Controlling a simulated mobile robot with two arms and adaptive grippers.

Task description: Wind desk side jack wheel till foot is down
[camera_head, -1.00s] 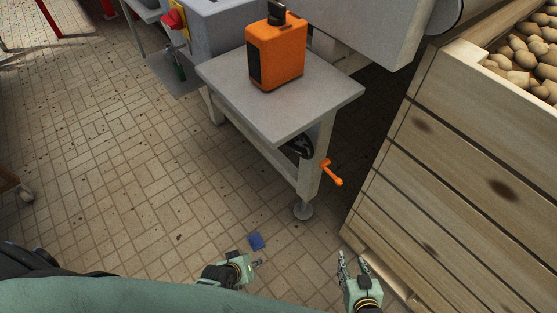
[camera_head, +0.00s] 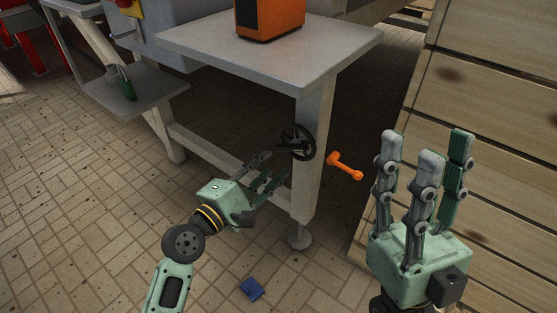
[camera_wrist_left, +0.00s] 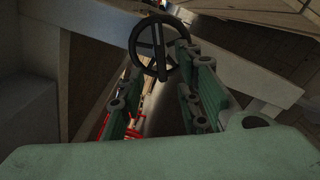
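A black spoked wheel (camera_head: 297,142) is mounted on the near leg of the grey desk (camera_head: 270,47). An orange crank handle (camera_head: 345,166) sticks out on the leg's right side. The foot (camera_head: 300,236) is a round pad at the bottom of that leg, close to the floor; I cannot tell whether it touches. My left gripper (camera_head: 268,172) is open, just left of and below the wheel, its fingers pointing at it. In the left wrist view the wheel (camera_wrist_left: 160,47) stands beyond the spread fingers (camera_wrist_left: 160,95). My right gripper (camera_head: 422,152) is open and empty, fingers up, right of the crank.
An orange box (camera_head: 270,18) stands on the desk top. A wooden crate (camera_head: 480,125) fills the right side, behind my right gripper. A blue object (camera_head: 252,289) lies on the tiled floor. A small grey shelf (camera_head: 125,92) is at the left. The floor at left is free.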

